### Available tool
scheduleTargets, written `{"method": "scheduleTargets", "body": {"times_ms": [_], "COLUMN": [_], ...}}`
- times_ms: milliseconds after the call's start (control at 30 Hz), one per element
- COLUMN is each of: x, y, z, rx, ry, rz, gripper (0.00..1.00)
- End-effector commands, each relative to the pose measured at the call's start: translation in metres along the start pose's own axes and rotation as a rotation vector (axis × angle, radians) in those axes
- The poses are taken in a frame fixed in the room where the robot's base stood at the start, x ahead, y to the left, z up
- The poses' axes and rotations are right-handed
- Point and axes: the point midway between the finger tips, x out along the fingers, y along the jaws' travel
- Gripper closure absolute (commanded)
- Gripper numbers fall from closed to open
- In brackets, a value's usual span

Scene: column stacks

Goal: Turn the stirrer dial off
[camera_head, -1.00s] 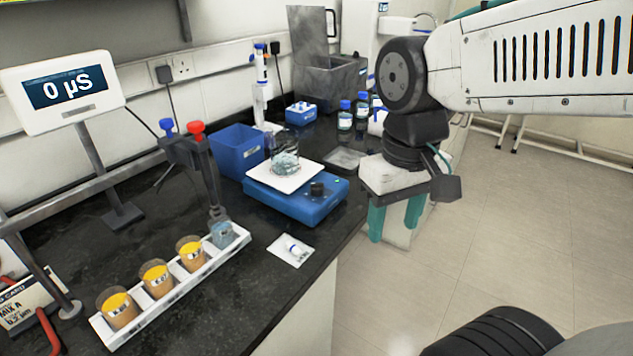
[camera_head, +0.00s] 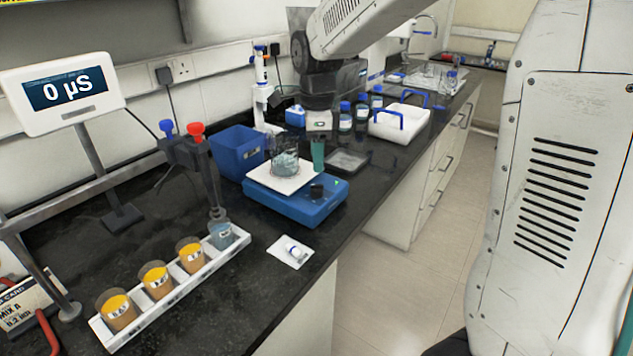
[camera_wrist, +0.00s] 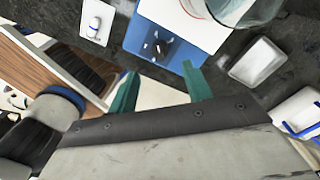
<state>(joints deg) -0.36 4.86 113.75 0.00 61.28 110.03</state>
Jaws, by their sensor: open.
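The stirrer (camera_head: 300,207) is a blue box with a white top plate on the dark bench. Its black dial (camera_head: 317,191) is on the front right of the body. In the wrist view the dial (camera_wrist: 158,47) has a light pointer mark and lies beyond the gap between my fingertips. A glass beaker (camera_head: 285,160) with bluish contents stands on the plate. My gripper (camera_wrist: 159,72) has two green fingers, spread apart and empty. In the head view one green finger (camera_head: 318,155) shows just behind the stirrer, apart from the dial; the other cannot be made out.
A blue bin (camera_head: 237,150) stands left of the stirrer. A clear tray (camera_head: 348,160) lies to its right, with blue-capped bottles (camera_head: 345,117) behind. A white rack (camera_head: 205,268) of cups and a small vial on paper (camera_head: 291,251) are in front.

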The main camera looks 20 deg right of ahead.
Motion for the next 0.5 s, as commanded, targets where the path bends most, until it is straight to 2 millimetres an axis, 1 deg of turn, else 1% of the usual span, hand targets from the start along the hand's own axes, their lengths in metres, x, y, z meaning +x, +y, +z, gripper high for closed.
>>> {"method": "scheduleTargets", "body": {"times_ms": [167, 300, 400, 500], "x": [0.021, 0.045, 0.059, 0.070], "y": [0.001, 0.001, 0.001, 0.001], "z": [0.000, 0.000, -0.001, -0.001], "rx": [0.008, 0.007, 0.007, 0.007], "ry": [0.002, 0.002, 0.002, 0.002], "rz": [0.004, 0.006, 0.004, 0.004], "gripper": [0.50, 0.50, 0.50, 0.50]}}
